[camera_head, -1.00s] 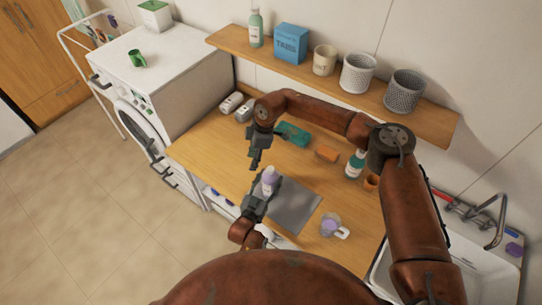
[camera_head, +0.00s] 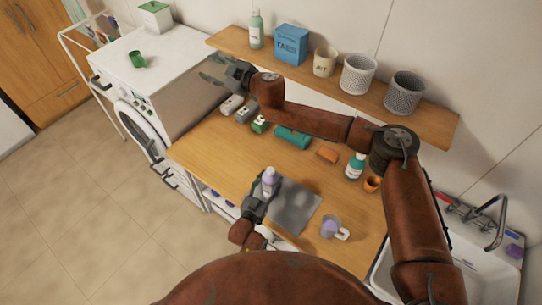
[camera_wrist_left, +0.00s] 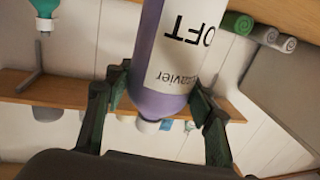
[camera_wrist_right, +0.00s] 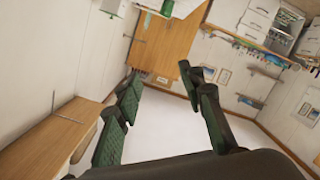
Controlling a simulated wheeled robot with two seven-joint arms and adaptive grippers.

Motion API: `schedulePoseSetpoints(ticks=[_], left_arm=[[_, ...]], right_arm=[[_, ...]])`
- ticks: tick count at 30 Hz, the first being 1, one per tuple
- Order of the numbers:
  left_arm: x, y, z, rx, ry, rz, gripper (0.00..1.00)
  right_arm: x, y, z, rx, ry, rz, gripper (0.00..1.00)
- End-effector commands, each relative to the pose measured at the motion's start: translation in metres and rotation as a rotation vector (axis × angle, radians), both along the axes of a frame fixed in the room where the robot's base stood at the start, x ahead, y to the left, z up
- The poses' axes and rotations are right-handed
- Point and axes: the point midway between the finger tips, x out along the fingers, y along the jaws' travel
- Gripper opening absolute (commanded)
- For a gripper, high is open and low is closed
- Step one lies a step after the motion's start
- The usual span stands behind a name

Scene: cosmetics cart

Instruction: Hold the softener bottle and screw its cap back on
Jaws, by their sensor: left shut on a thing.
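The softener bottle (camera_head: 268,182) is lilac with a white label and stands upright by the left edge of a grey mat (camera_head: 300,212). My left gripper (camera_head: 256,207) is shut on it from the front. In the left wrist view the bottle (camera_wrist_left: 175,50) sits between the two fingers (camera_wrist_left: 158,98), and its label is upside down. A white piece shows at the bottle's top end; I cannot tell whether it is the cap or a bare neck. My right gripper (camera_head: 214,76) is raised at the back left, away from the bottle. Its fingers (camera_wrist_right: 160,105) are apart and empty.
A lilac measuring cup (camera_head: 329,228) stands right of the mat. A teal bottle (camera_head: 355,166), orange cup (camera_head: 372,184), sponge (camera_head: 327,155) and rolled teal cloth (camera_head: 292,138) are on the counter. A shelf (camera_head: 300,76) runs above; the washing machine (camera_head: 150,120) is left.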

Motion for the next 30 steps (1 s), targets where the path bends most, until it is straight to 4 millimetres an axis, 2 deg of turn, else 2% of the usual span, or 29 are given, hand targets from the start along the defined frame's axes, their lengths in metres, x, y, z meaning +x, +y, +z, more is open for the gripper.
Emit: schedulePoseSetpoints(ticks=[3, 6, 11, 15, 17, 21, 27, 30], left_arm=[[0.000, 0.000, -0.001, 0.001, 0.002, 0.000, 0.00], [0.000, 0.000, -0.001, 0.001, 0.002, 0.000, 0.00], [0.000, 0.000, -0.001, 0.000, 0.001, 0.000, 0.00], [0.000, 0.000, -0.001, 0.001, 0.002, 0.000, 0.00], [0.000, 0.000, -0.001, 0.000, 0.001, 0.000, 0.00], [0.000, 0.000, -0.001, 0.001, 0.002, 0.000, 0.00], [0.000, 0.000, -0.001, 0.000, 0.001, 0.000, 0.00], [0.000, 0.000, -0.001, 0.000, 0.001, 0.000, 0.00]], right_arm=[[0.028, -0.032, -0.026, -0.083, 0.048, -0.148, 0.36], [0.039, -0.060, -0.060, -0.201, 0.117, -0.242, 0.36], [0.029, -0.100, -0.123, -0.427, 0.257, -0.304, 0.36], [-0.003, -0.128, -0.175, -0.634, 0.391, -0.275, 0.36], [-0.021, -0.139, -0.194, -0.721, 0.445, -0.241, 0.36], [-0.069, -0.161, -0.230, -0.911, 0.570, -0.126, 0.36], [-0.131, -0.184, -0.256, -1.103, 0.697, 0.066, 0.36], [-0.151, -0.191, -0.261, -1.155, 0.732, 0.136, 0.36]])
